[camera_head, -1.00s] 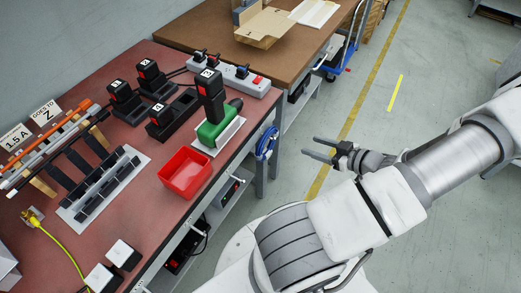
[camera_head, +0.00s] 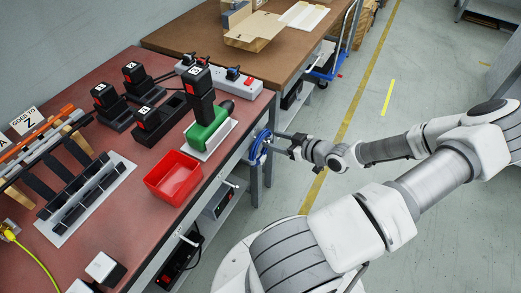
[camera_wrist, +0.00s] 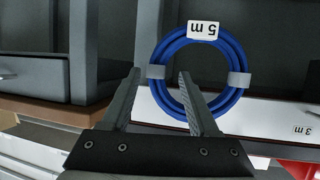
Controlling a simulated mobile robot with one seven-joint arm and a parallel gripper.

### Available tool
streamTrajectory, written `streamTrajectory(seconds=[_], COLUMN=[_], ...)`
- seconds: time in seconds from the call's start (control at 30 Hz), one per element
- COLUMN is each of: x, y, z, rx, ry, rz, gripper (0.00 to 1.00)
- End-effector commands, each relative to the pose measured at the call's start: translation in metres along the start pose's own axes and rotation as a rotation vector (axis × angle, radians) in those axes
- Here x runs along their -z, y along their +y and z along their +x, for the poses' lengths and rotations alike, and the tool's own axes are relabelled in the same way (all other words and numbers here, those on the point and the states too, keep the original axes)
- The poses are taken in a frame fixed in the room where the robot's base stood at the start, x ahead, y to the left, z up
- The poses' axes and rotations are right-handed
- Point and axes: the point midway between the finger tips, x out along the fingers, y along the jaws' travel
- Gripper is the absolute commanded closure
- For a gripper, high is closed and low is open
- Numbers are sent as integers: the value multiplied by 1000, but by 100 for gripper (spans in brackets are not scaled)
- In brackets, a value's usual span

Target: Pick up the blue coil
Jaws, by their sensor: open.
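The blue coil (camera_head: 259,146) hangs at the right side edge of the red-topped workbench in the head view. In the wrist view the blue coil (camera_wrist: 235,52) is a ring with a white "5 m" label, which appears upside down, and two grey bands. My gripper (camera_head: 277,143) is beside the coil in the head view, its fingers pointing left at it. In the wrist view my gripper (camera_wrist: 158,75) is open, with the left part of the coil's ring showing between the fingertips. The right finger overlaps the ring's inside. I cannot tell whether the fingers touch it.
A red bin (camera_head: 173,177) and a green-based tool (camera_head: 209,130) stand on the red workbench (camera_head: 140,200) near its edge. A brown table (camera_head: 200,37) adjoins behind. A white strip labelled "3 m" (camera_wrist: 275,123) lies beyond the coil in the wrist view.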

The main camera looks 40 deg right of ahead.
Motion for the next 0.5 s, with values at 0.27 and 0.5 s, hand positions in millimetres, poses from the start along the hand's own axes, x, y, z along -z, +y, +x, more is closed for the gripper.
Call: streamTrajectory(seconds=[0.27,0.5], x=[-3,-2], y=[0,0], z=[37,38], rx=[0,0], ry=[2,1], rz=[0,-1], gripper=[39,39])
